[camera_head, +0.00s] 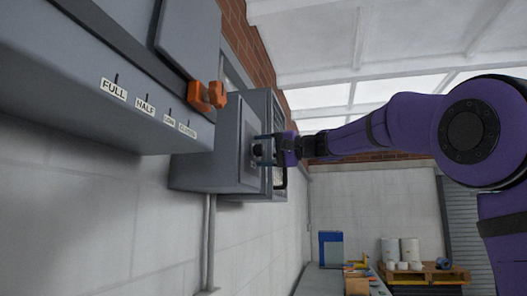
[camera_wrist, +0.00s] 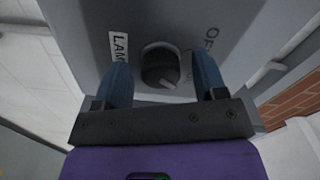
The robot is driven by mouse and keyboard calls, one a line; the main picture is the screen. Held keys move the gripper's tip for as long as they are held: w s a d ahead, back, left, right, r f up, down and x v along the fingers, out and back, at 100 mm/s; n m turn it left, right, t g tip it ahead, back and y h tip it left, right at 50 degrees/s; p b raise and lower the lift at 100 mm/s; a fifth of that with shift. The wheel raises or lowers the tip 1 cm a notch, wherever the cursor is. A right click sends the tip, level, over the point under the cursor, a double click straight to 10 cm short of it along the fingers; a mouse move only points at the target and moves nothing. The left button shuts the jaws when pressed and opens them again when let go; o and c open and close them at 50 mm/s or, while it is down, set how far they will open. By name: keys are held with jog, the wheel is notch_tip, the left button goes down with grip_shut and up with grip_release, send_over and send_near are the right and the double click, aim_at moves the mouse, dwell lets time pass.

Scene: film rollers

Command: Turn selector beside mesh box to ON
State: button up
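The selector is a dark round knob (camera_wrist: 160,65) with a pale pointer mark, on the face of a grey box (camera_wrist: 75,25). In the wrist view the mark lies at the knob's lower right. "OFF" is printed to the upper right, and a label starting "LAM" (camera_wrist: 119,47) is at the left, partly hidden. My gripper (camera_wrist: 165,72) is open, its two blue fingers on either side of the knob with gaps showing. In the head view my gripper (camera_head: 268,150) is at the front of the grey wall box (camera_head: 225,150), and hides the knob. I cannot make out ON.
A large grey housing (camera_head: 60,75) at left has labels FULL, HALF and CLOSED and an orange lever (camera_head: 207,95). A conduit (camera_head: 208,240) runs down the white wall. A bench (camera_head: 320,282) and a pallet with white rolls (camera_head: 400,250) stand farther back.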

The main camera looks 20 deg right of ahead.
jog(key=v, duration=1)
jog(key=shift+s+d, duration=0.25)
jog(key=shift+d, duration=0.1)
jog(key=shift+f, duration=0.1)
jog(key=s+a+f+g+h, duration=0.25)
jog(key=s+f+h, duration=0.25)
jog(key=s+f, duration=0.7)
jog(key=s+a+f+g+h, duration=0.25)
jog(key=s+f+h, duration=0.5)
jog(key=f, duration=0.85)
jog(key=s+d+f+n+h, duration=0.2)
jog(key=s+d+f, duration=0.1)
jog(key=s+f, duration=0.7)
jog(key=shift+s+f+n, duration=0.3)
jog(key=shift+s+f, duration=0.1)
jog(key=shift+f, duration=0.2)
jog(key=shift+h, duration=0.25)
